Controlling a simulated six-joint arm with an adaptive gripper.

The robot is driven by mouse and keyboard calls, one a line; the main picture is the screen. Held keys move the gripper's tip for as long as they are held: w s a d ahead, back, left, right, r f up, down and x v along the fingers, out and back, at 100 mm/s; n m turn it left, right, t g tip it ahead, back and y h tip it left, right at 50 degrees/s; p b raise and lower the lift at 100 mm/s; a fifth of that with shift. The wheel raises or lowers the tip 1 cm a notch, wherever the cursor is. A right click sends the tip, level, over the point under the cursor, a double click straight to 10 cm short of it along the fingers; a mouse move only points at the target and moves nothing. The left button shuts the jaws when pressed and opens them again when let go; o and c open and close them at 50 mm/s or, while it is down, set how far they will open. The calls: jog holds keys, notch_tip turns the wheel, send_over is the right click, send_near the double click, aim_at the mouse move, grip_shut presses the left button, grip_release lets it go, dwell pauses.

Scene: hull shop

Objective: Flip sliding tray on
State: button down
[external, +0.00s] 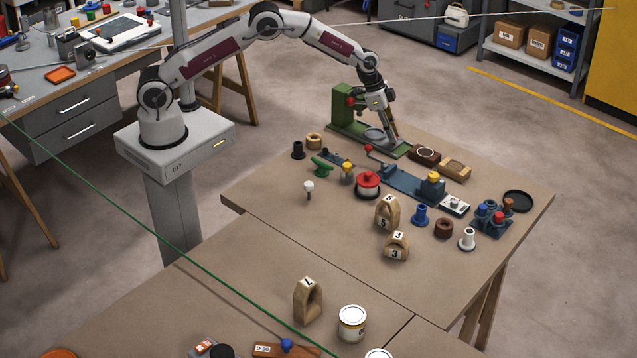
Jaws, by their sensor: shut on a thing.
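A green press-like stand (343,106) with a red knob stands at the far edge of the brown table. A grey round-ended plate (374,135) lies on its green foot, and this looks to be the sliding tray. My gripper (395,137) reaches down from above at the plate's right side. Its fingers are close together and appear shut on the plate's right edge. The exact contact is too small to see. The gripper and wrist hide part of the stand's front.
A dark wooden box (425,155) and a lighter one (456,169) sit close to the right. A blue slide fixture (402,183) with a red-knobbed lever is in front. A red spool (368,184) and several small parts crowd the table's middle.

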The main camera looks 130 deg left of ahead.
aim_at(378, 141)
jog(key=c, duration=1.9)
grip_release()
jog(key=shift+r, duration=0.15)
jog(key=shift+v, duration=5.9)
jog(key=shift+s, duration=0.1)
